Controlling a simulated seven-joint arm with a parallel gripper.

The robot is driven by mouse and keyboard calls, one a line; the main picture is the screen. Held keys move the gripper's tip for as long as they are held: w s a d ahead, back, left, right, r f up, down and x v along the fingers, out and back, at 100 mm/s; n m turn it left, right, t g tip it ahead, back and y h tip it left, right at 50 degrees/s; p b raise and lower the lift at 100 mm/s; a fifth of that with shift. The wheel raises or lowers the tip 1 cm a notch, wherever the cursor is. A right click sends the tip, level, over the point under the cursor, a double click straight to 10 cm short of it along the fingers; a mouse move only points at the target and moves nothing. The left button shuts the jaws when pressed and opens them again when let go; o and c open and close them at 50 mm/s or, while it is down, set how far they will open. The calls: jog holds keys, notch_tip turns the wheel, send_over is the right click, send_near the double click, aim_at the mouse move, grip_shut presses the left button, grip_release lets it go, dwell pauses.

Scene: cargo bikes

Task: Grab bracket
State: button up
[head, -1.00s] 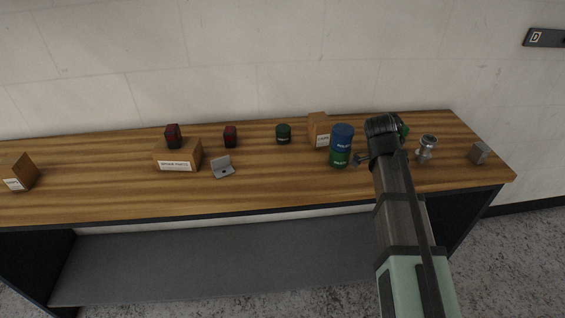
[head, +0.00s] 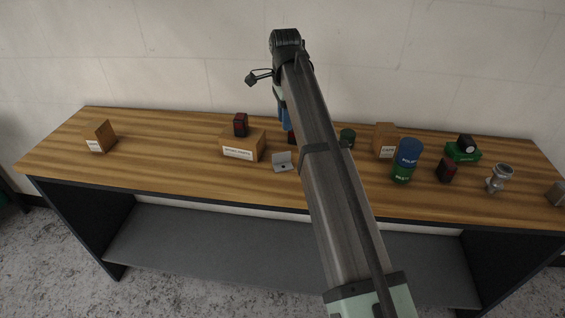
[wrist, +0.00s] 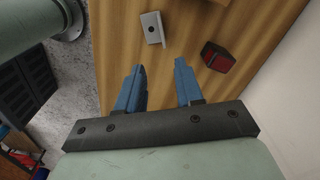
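The bracket is a small grey L-shaped metal piece (head: 283,162) with a dark hole. It lies on the wooden table just right of a labelled cardboard box in the head view. In the wrist view the bracket (wrist: 152,29) is beyond my fingertips, slightly left of the middle between them. My gripper (wrist: 160,66) is open and empty, its two blue fingers apart above the table and not touching the bracket. In the head view my arm hides most of the gripper; only a bit of blue finger (head: 284,118) shows.
A red-and-black block (wrist: 217,57) lies right of the right finger. The cardboard box (head: 242,145) carries another red-and-black block (head: 240,124). Right of my arm stand a blue-over-green can stack (head: 405,161) and a silver fitting (head: 499,178). The table's left part is mostly clear.

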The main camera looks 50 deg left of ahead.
send_over(282, 153)
notch_tip(282, 153, down, 8)
jog(key=shift+r, duration=0.1)
jog(key=shift+a+f, duration=0.1)
jog(key=shift+f, duration=2.85)
jog(key=shift+c, duration=0.2)
grip_shut()
